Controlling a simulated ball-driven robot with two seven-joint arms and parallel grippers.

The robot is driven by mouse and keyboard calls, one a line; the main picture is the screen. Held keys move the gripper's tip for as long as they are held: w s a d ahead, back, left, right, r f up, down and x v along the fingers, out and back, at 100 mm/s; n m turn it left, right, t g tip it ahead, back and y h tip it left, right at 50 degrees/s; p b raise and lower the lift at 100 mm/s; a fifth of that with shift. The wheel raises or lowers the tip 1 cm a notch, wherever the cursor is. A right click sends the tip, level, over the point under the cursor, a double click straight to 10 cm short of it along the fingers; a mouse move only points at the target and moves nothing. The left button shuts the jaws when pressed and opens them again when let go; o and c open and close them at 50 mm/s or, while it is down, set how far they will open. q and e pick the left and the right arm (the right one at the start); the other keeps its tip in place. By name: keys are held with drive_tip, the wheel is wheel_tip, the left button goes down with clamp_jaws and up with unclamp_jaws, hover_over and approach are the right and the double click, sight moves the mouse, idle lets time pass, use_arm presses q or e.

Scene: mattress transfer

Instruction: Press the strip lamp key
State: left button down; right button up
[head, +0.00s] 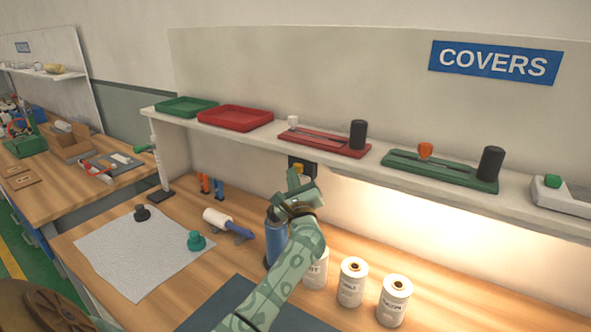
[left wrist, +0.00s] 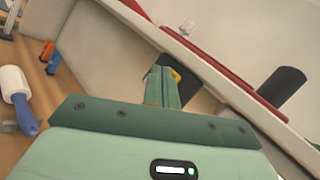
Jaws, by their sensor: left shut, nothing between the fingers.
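The strip lamp key is a small yellow piece (head: 298,168) on a dark switch box (head: 307,161) under the front of the shelf. In the left wrist view the yellow key (left wrist: 176,74) shows beside my fingertips, on the dark box (left wrist: 194,97). My left gripper (head: 293,174) is shut and empty, with its tips at the box; it also shows in the left wrist view (left wrist: 162,72). I cannot tell whether the tips touch the key. Warm light (head: 400,205) shines on the wall below the shelf to the right. My right gripper is not in view.
The shelf (head: 225,130) carries green and red trays and sealer-like devices. On the bench below stand a blue cylinder (head: 275,240), several white rolls or cans (head: 352,283) and a lint roller (head: 220,220). A grey sheet (head: 145,255) lies at the left.

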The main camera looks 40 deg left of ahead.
use_arm(q)
drive_tip(key=s+p, duration=0.2)
drive_tip(key=s, duration=0.4)
drive_tip(key=shift+d+p, duration=0.35)
drive_tip(key=shift+p, duration=0.05)
